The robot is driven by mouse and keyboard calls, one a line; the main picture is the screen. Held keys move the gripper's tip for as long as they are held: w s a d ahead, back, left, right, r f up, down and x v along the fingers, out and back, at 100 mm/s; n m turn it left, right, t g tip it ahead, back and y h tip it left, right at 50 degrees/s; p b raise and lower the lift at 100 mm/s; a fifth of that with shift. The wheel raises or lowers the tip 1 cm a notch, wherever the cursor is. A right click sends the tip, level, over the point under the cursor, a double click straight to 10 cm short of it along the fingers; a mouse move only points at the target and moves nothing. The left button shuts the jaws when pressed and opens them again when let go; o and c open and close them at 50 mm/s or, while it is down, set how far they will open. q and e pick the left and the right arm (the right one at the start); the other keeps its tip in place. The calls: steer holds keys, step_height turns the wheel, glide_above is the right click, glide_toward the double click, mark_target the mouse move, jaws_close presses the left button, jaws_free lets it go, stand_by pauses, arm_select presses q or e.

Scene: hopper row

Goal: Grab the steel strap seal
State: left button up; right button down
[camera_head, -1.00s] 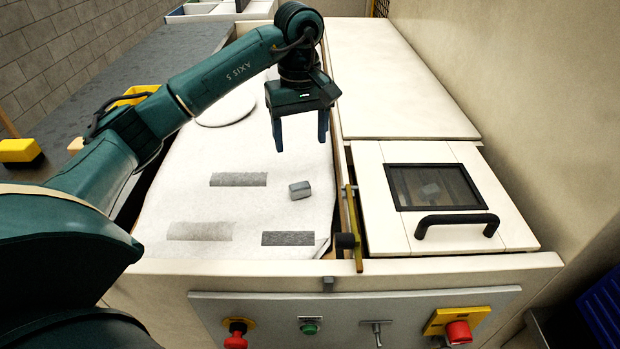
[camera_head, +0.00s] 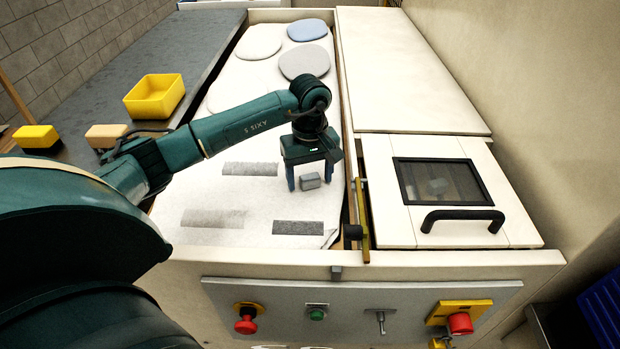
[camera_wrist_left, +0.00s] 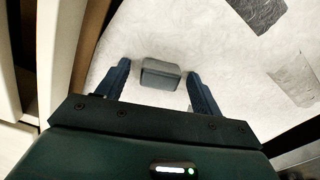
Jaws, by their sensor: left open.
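The steel strap seal is a small grey block (camera_head: 309,181) lying on the white cloth-like surface (camera_head: 260,235). My left gripper (camera_head: 309,184) is open, with its two blue fingers pointing down on either side of the seal. In the left wrist view the seal (camera_wrist_left: 161,74) sits between the fingertips of the gripper (camera_wrist_left: 156,75), with a gap on both sides, and no finger touches it. My right gripper is in neither view.
Grey strips (camera_head: 297,228) lie flat on the white surface. A wooden lid with a dark window and black handle (camera_head: 462,215) is at the right. A yellow bin (camera_head: 154,96) stands at the left. Red and green buttons (camera_head: 317,314) are on the front panel.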

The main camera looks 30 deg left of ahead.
arm_select(q)
steer(key=c, duration=1.1)
